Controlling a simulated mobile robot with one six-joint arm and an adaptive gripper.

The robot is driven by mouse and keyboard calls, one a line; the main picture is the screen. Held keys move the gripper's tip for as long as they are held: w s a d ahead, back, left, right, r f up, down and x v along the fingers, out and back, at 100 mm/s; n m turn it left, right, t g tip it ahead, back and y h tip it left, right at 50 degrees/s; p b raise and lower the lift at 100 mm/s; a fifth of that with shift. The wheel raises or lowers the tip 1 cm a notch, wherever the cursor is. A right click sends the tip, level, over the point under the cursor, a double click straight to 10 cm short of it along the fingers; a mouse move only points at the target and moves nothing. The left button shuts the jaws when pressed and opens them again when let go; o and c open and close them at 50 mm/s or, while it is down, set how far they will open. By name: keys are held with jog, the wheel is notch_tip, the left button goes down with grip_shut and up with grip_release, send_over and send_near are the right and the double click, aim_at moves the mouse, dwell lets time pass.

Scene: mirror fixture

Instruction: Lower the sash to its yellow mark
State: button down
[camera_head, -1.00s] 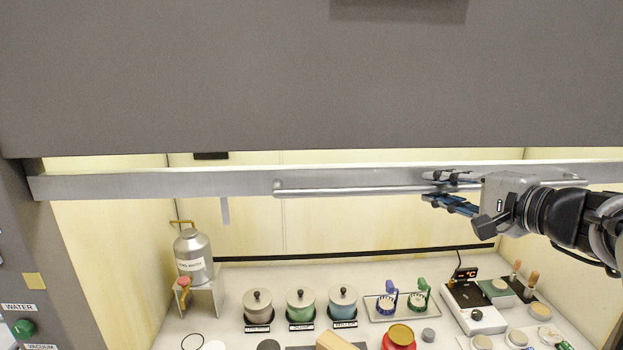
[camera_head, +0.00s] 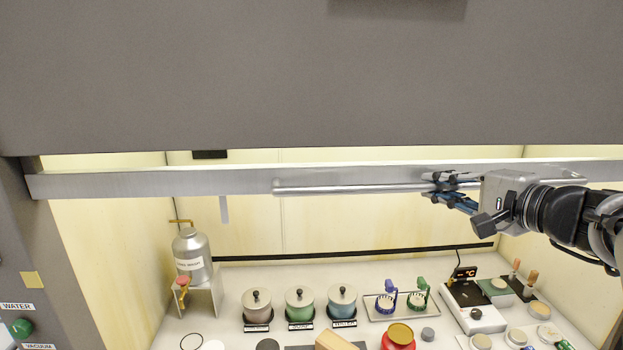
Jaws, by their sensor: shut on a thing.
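The sash (camera_head: 150,183) shows as a silver metal bar across the fume hood opening, with a long round handle (camera_head: 340,189) along its front. A yellow mark (camera_head: 32,281) is a small square on the grey left post, lower than the sash bar. My gripper (camera_head: 440,188) comes in from the right and is shut on the handle, right of its middle. One finger is above the handle and one below. The stretch of handle between the fingers is partly hidden.
Below the sash, the bench holds a silver wash can (camera_head: 192,253) on a stand, several lidded pots (camera_head: 300,306), a tray with blue and green tools (camera_head: 402,304), and a hot plate (camera_head: 474,306). The space between sash and bench items is clear.

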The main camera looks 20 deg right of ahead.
notch_tip(320, 180, down, 15)
jog(key=b, duration=1.5)
jog(key=c, duration=1.6)
grip_release()
jog(key=shift+o, duration=0.2)
jog(key=v, duration=1.2)
